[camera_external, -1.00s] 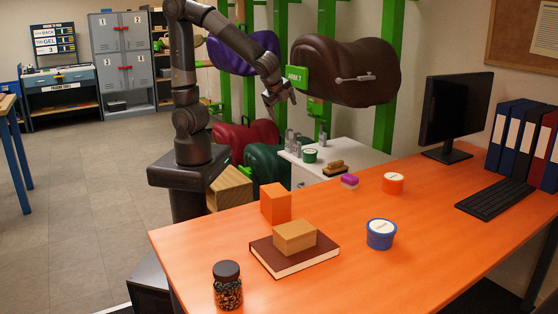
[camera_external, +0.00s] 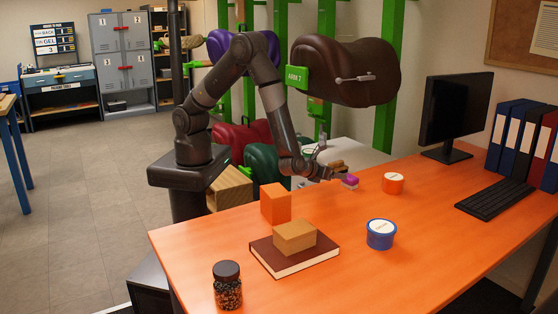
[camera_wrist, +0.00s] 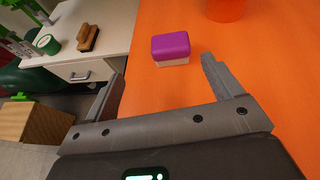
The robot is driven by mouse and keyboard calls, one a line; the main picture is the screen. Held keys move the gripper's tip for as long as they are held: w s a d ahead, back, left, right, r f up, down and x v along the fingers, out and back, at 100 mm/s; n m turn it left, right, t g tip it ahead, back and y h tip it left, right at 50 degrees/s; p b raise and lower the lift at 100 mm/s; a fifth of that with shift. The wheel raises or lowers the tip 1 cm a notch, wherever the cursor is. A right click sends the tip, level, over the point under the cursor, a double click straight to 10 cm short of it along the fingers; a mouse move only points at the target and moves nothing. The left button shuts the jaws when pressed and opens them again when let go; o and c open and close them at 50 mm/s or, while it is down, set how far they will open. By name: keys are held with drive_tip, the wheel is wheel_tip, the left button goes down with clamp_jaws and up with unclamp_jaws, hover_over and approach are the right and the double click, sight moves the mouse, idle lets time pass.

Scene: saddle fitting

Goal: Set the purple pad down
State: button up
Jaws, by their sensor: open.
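The purple pad (camera_external: 350,179) rests on the orange desk near its back left edge. In the wrist view the pad (camera_wrist: 170,46) has a purple top and a pale lower layer. My gripper (camera_external: 336,177) is low over the desk's back edge, beside the pad. In the wrist view my gripper (camera_wrist: 158,80) is open, and the pad lies just beyond the fingertips, nearer the right finger, apart from both. Nothing is between the fingers.
An orange tub (camera_external: 393,183) stands right of the pad. A blue tub (camera_external: 381,234), an orange block (camera_external: 275,204) and a tan block on a book (camera_external: 310,262) are on the desk. A white cabinet (camera_wrist: 100,45) with a brown brush (camera_wrist: 88,37) adjoins the desk.

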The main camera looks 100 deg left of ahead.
sight(350, 176)
drive_tip(key=shift+w+d+f+m, duration=0.15)
drive_tip(key=shift+d+f+m, duration=0.1)
drive_tip(key=shift+f, duration=0.25)
drive_tip(key=shift+w+d+f+m, duration=0.15)
drive_tip(key=shift+d+f+m, duration=0.1)
drive_tip(key=shift+f, duration=0.2)
drive_tip(key=shift+w+a+f+t, duration=0.15)
drive_tip(key=shift+w+t, duration=0.05)
drive_tip(key=shift+t, duration=0.2)
drive_tip(key=x, duration=0.4)
drive_tip(key=shift+w+a+f, duration=0.15)
drive_tip(key=shift+a, duration=0.1)
drive_tip(key=x, duration=0.5)
drive_tip(key=shift+w+a+r, duration=0.2)
drive_tip(key=shift+w+a, duration=0.05)
drive_tip(key=shift+a, duration=0.15)
drive_tip(key=shift+c, duration=0.4)
drive_tip(key=c, duration=1.1)
drive_tip(key=shift+r, duration=0.1)
